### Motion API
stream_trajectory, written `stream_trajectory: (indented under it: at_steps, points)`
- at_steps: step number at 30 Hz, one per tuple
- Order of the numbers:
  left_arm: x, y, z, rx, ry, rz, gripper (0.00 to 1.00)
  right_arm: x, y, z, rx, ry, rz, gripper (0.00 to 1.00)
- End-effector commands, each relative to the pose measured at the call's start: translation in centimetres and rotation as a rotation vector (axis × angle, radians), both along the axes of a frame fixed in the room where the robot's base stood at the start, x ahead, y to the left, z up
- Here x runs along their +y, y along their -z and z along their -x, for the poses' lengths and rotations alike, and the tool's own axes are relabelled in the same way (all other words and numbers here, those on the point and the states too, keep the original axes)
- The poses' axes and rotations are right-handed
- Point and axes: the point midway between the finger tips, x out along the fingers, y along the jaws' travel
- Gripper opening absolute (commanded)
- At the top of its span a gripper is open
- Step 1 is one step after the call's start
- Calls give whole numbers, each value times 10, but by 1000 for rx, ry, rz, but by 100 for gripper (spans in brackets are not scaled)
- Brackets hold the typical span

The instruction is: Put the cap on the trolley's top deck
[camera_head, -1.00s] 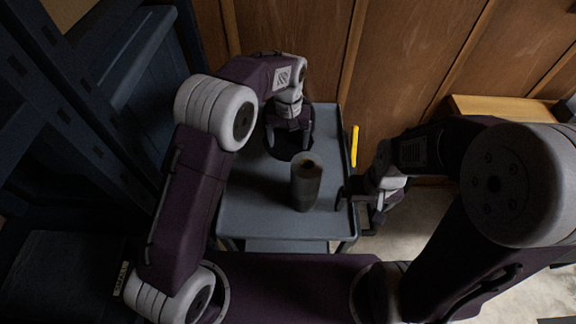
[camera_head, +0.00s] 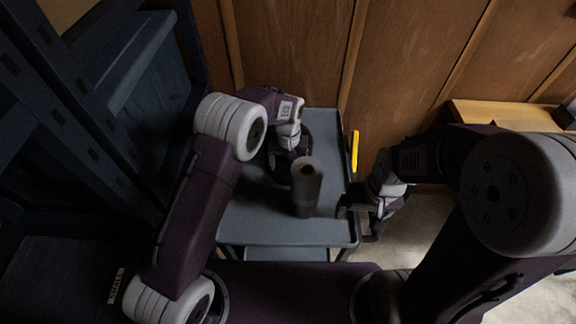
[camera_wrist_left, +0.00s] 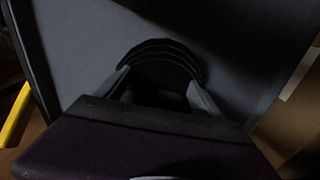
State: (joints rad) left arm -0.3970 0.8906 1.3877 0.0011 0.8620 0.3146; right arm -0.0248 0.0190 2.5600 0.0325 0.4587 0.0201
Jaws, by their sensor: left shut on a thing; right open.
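The cap, a dark rounded thing with curved ridges, sits between my left fingers in the left wrist view (camera_wrist_left: 160,62). My left gripper (camera_head: 288,160) is shut on it over the trolley's grey top deck (camera_head: 255,225), behind a dark cylinder. In the wrist view the left fingers (camera_wrist_left: 160,88) flank the cap on both sides. I cannot tell whether the cap touches the deck. My right gripper (camera_head: 352,205) is open and empty at the deck's right edge; its fingertips are dark and hard to make out.
The dark upright cylinder (camera_head: 305,190), with a small hole in its top, stands on the deck close in front of my left gripper. A yellow bar (camera_head: 355,151) is at the trolley's right side. Wood panelling (camera_head: 300,50) is behind. The front left of the deck is clear.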

Motion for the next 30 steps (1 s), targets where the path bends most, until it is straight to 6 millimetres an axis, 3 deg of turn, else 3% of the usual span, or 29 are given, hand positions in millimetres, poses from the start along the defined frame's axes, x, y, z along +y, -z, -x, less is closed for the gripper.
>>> stream_trajectory:
  at_steps: [2, 3, 5, 13, 16, 24, 30]
  points:
    - [0, 2, 0, 0, 0, 0, 36, 0, 1, 0, 0, 0, 0, 94]
    - [0, 2, 0, 0, 0, 0, 83, 0, 1, 0, 0, 0, 0, 94]
    - [0, 2, 0, 0, 0, 0, 99, 0, 1, 0, 0, 0, 0, 94]
    - [0, 1, 0, 0, 0, 0, 99, 0, 0, 0, 0, 0, 0, 94]
    - [0, -8, -1, -2, 0, 1, 99, 0, -2, 0, 0, 0, 0, 94]
    - [0, -76, -1, -5, 0, 2, 99, 0, -12, 0, 0, 0, 0, 94]
    - [0, -112, -1, -2, 0, 1, 99, 0, -17, 0, 0, 0, 0, 94]
